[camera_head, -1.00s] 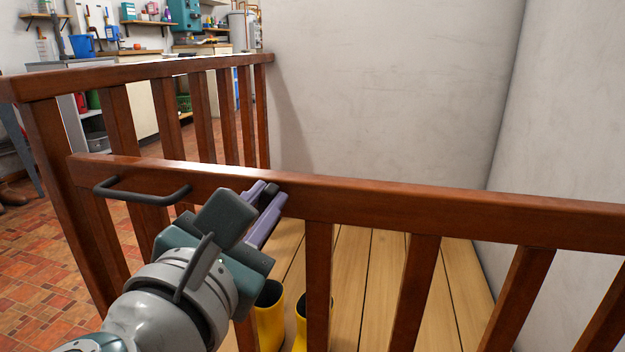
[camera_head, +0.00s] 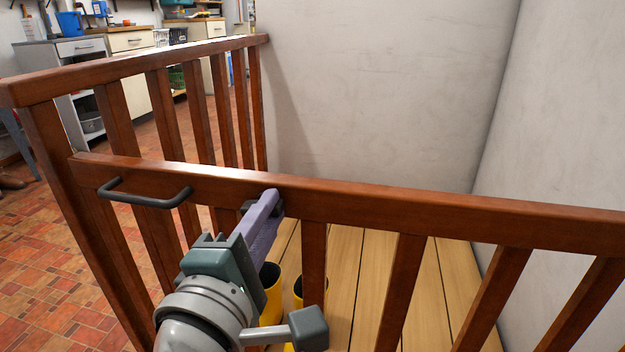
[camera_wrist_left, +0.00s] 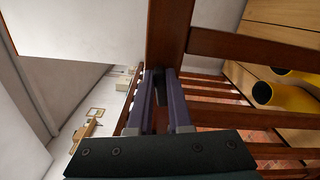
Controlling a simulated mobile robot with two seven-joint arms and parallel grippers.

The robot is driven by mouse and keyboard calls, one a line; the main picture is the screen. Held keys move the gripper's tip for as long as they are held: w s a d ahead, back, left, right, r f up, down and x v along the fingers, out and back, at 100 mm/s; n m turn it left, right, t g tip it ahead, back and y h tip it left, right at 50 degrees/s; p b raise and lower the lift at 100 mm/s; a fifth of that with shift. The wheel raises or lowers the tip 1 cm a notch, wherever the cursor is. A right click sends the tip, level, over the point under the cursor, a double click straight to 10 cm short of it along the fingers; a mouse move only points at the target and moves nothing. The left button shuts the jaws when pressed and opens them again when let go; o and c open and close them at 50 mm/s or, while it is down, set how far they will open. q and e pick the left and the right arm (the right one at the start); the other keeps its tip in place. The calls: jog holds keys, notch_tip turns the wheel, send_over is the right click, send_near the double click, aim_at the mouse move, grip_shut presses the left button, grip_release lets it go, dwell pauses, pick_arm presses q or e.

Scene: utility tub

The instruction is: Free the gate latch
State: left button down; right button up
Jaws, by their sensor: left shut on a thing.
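The wooden gate (camera_head: 420,207) runs across the front, with a dark handle (camera_head: 143,199) on the left of its top rail. The small dark gate latch (camera_head: 247,206) is on that rail, right of the handle, mostly hidden by my fingers. My left gripper (camera_head: 266,202) reaches up to the rail from below, its purple fingers seen nearly edge-on. In the left wrist view, the dark latch (camera_wrist_left: 166,92) sits between the two fingers of my left gripper (camera_wrist_left: 160,82), which is shut on it, close against the brown rail (camera_wrist_left: 168,35). My right gripper is not in view.
A side railing (camera_head: 140,68) meets the gate at the left. Yellow boots (camera_head: 271,295) stand on the plank floor (camera_head: 345,265) behind the gate. A pale wall (camera_head: 380,90) closes the back. Tiled floor lies open at the left.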

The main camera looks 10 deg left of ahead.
pick_arm(q)
jog(key=shift+f+m+p, duration=0.15)
jog(key=shift+m+p, duration=0.15)
jog(key=shift+m, duration=0.8)
jog(key=c, duration=0.8)
grip_release()
jog(key=shift+c, duration=0.2)
jog(key=s+p, duration=0.2)
jog(key=s, duration=0.8)
jog(key=shift+a, duration=0.15)
